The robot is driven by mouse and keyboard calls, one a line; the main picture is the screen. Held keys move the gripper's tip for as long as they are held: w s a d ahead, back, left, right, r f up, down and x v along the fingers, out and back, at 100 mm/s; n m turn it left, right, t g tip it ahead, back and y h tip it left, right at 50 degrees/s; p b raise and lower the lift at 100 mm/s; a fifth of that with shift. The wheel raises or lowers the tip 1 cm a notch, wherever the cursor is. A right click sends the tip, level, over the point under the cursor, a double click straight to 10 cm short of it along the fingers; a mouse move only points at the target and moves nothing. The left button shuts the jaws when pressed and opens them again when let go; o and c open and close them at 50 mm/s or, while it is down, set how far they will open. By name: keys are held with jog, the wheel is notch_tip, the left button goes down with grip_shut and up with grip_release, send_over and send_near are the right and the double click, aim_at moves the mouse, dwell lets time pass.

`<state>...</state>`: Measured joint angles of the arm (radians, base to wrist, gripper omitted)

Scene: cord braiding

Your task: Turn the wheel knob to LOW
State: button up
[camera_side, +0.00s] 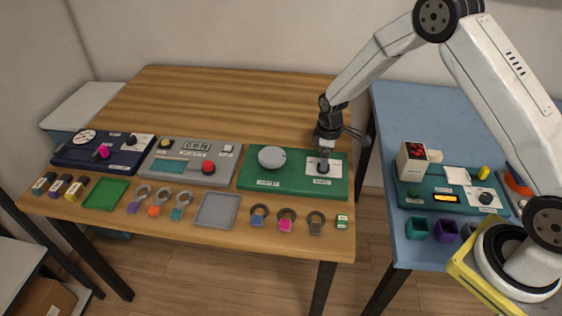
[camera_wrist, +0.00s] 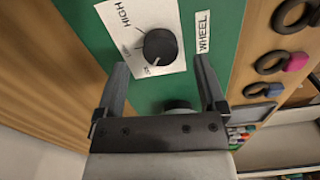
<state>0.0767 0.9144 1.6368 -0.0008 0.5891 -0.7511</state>
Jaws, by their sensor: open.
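The black wheel knob (camera_wrist: 160,46) sits on a white label plate (camera_wrist: 128,22) on the green panel (camera_side: 245,178). In the wrist view, HIGH is readable on the plate; the smaller marks to the left of and below the knob are too blurred to read. A short light mark shows at the knob's lower edge. A WHEEL label (camera_wrist: 204,32) lies beside the knob. In the side view the knob (camera_side: 323,168) is just below my gripper (camera_side: 324,151). My gripper (camera_wrist: 161,66) is open, its fingers on either side of the knob in the wrist view; I see no contact.
A pale round wheel (camera_side: 271,157) stands on the same green panel, left of the knob. Rings with coloured tags (camera_side: 286,218) and a grey tray (camera_side: 217,211) lie along the front edge. The wooden table's back (camera_side: 220,95) is clear. A blue table (camera_side: 410,112) stands to the right.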

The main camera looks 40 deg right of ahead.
jog(key=shift+f, duration=1.45)
grip_shut()
